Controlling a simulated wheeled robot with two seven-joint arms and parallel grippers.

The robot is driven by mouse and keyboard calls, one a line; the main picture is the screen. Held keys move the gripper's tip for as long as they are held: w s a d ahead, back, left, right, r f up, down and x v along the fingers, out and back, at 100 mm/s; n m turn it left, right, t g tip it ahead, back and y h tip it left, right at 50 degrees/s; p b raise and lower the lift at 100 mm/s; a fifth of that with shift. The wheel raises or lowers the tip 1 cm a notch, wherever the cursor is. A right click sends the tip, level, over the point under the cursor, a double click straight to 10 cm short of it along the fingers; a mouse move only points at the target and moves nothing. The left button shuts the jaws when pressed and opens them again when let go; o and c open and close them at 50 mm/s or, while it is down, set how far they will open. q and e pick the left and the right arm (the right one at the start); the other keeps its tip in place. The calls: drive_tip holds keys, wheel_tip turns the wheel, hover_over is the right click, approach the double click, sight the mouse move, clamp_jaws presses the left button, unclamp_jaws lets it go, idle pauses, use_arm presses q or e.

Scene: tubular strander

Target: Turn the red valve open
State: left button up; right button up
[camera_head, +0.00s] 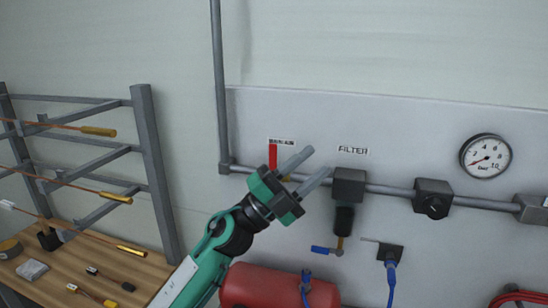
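The red valve handle (272,156) stands upright on the wall panel, under a small printed label. It is roughly at right angles to the grey pipe. Its lower end and the valve body are mostly hidden behind my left gripper. My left gripper (319,162) reaches up from below, its two grey fingers spread apart and pointing up and to the right. Nothing shows between the fingers. In the picture they lie just right of the red handle; I cannot tell the depth between them. My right gripper is out of view.
The filter block (348,185) sits on the pipe right of the gripper, with a blue-handled small valve (325,250) below. A pressure gauge (485,156) is far right. A red tank (275,288) is below. A rack (152,170) and wooden bench (150,270) stand left.

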use_arm(q)
drive_tip(key=s+d+r+m+g+y, duration=0.1)
drive_tip(key=s+d+r+m+g, duration=0.1)
drive_tip(key=d+m+g, duration=0.45)
drive_tip(key=m+t+y, duration=0.2)
drive_tip(key=t+y, duration=0.1)
drive_tip(key=y, duration=1.9)
approach(273, 155)
drive_tip(key=p+x, duration=0.1)
drive_tip(key=x, duration=0.2)
drive_tip(key=p+x, duration=0.2)
drive_tip(key=x, duration=0.2)
drive_tip(key=p+x, duration=0.2)
drive_tip(key=x, duration=0.1)
drive_tip(key=shift+w+f, duration=0.1)
drive_tip(key=shift+w, duration=0.35)
drive_tip(key=shift+w+d+f, duration=0.1)
drive_tip(key=shift+w+f, duration=0.05)
drive_tip(key=shift+f, duration=0.3)
